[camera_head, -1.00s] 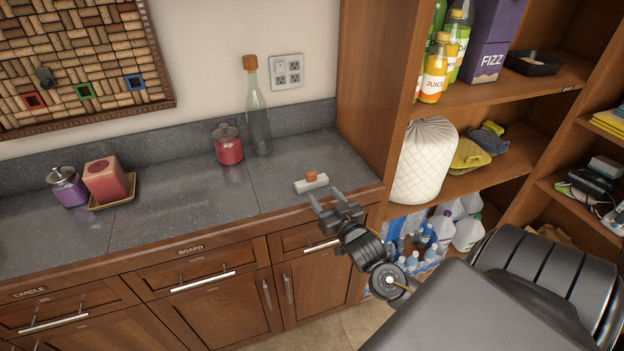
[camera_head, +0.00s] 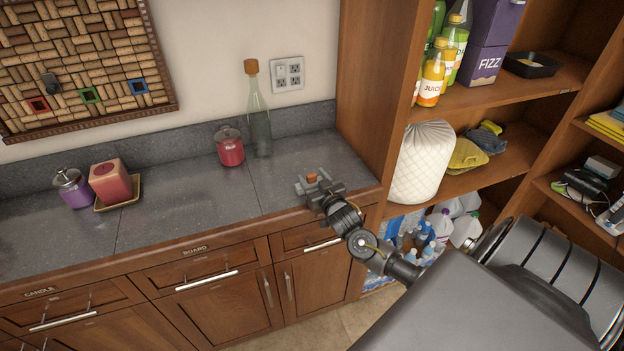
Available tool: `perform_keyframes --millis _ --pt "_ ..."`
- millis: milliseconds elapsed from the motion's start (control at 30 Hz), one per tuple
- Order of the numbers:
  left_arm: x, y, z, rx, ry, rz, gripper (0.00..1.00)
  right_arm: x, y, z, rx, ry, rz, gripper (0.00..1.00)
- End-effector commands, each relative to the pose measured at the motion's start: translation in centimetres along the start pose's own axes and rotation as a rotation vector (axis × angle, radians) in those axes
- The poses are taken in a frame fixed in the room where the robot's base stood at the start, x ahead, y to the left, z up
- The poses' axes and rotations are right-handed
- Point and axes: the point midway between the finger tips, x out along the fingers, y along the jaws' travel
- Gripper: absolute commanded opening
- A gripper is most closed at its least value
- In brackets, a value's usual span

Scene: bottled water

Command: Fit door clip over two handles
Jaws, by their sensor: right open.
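The door clip, a small pale piece with an orange part (camera_head: 312,178) on top, lies on the grey counter near its right front edge. My right gripper (camera_head: 310,185) is open and low over the counter at the clip, with its fingers around or just over it. The gripper hides most of the pale body, and I cannot tell if the fingers touch it. Two upright metal handles, the left one (camera_head: 267,293) and the right one (camera_head: 288,287), sit side by side on the cabinet doors below the counter. My left gripper is not in view.
A red jar (camera_head: 229,147) and a tall glass bottle (camera_head: 258,115) stand at the back of the counter (camera_head: 190,205). A wooden shelf unit (camera_head: 368,110) rises close to the right of the gripper. The counter's middle is clear.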

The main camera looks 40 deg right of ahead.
Motion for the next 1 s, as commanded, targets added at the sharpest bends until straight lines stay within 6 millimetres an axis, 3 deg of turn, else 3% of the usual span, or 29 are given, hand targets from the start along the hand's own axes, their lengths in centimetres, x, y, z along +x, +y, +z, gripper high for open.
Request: perform_keyframes --millis 100,333,700,1000 --pt "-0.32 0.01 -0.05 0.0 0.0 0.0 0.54 0.93 -0.04 0.04 0.0 -0.002 0.0 0.55" --pt "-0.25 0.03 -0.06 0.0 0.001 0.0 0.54 1.07 -0.09 0.16 0.001 -0.002 -0.001 0.55" --pt "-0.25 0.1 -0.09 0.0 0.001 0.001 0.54 1.04 -0.06 0.14 0.001 -0.002 0.0 0.07" --pt "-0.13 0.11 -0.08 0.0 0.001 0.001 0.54 1.05 -0.05 -0.03 0.001 0.0 0.0 0.07"
